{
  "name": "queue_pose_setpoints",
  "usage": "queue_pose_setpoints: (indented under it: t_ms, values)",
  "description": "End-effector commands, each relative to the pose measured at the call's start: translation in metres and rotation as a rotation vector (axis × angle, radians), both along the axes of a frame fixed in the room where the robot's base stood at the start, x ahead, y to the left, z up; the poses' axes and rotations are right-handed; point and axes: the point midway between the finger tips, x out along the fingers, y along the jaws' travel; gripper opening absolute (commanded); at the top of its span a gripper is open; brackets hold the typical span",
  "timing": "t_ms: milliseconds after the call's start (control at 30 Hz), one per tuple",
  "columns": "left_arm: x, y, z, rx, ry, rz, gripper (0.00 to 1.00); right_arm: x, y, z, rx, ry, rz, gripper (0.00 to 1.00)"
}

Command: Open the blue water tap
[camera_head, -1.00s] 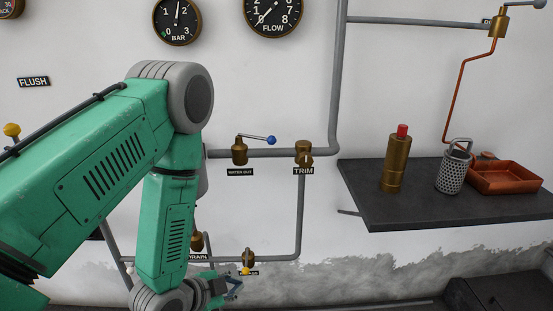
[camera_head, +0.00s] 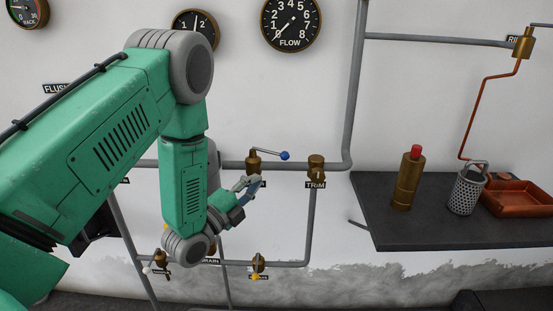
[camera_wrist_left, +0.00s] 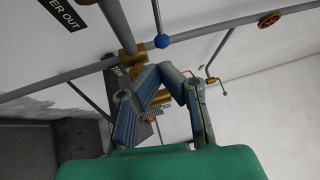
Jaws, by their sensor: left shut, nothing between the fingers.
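The blue water tap is a brass valve (camera_head: 253,162) on the grey wall pipe. Its thin lever points right and ends in a blue ball (camera_head: 285,155). The ball also shows in the left wrist view (camera_wrist_left: 161,41), just beyond the fingertips. My left gripper (camera_head: 254,184) is just below the valve, in front of its label, which it partly hides. Its fingers are shut and empty, and they meet at the tips in the left wrist view (camera_wrist_left: 158,70). I see no clear contact with the lever. My right gripper is not in view.
The brass TRIM valve (camera_head: 316,164) is right of the tap on the same pipe. Lower pipes carry a yellow-knobbed valve (camera_head: 258,263). A dark shelf (camera_head: 440,233) at right holds a brass cylinder (camera_head: 407,180), a perforated canister (camera_head: 466,190) and a copper tray (camera_head: 520,210).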

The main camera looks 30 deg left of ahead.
Motion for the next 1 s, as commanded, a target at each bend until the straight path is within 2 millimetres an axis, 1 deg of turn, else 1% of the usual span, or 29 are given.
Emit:
queue_pose_setpoints:
  t_ms: [33,200,300,400,500,600,900,1000]
  values:
    - [0.012,-0.001,0.005,-0.002,-0.006,0.0,0.0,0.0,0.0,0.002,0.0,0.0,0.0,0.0]
    - [0.046,-0.005,0.011,-0.002,-0.004,0.0,0.0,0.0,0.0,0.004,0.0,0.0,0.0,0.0]
    - [0.061,-0.005,0.013,-0.003,-0.002,0.0,0.0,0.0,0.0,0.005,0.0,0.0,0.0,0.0]
    - [0.072,-0.006,0.014,-0.004,-0.001,0.0,0.0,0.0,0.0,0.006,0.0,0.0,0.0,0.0]
    - [0.079,-0.007,0.015,-0.004,0.0,0.0,0.0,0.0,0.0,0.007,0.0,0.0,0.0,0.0]
    - [0.082,-0.007,0.016,-0.003,0.001,0.0,0.0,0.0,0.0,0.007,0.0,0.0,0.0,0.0]
    - [0.082,-0.008,0.016,-0.003,0.001,0.0,0.0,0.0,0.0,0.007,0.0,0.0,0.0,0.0]
    - [0.087,-0.014,0.015,-0.001,0.0,0.006,0.0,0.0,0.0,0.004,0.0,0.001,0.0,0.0]
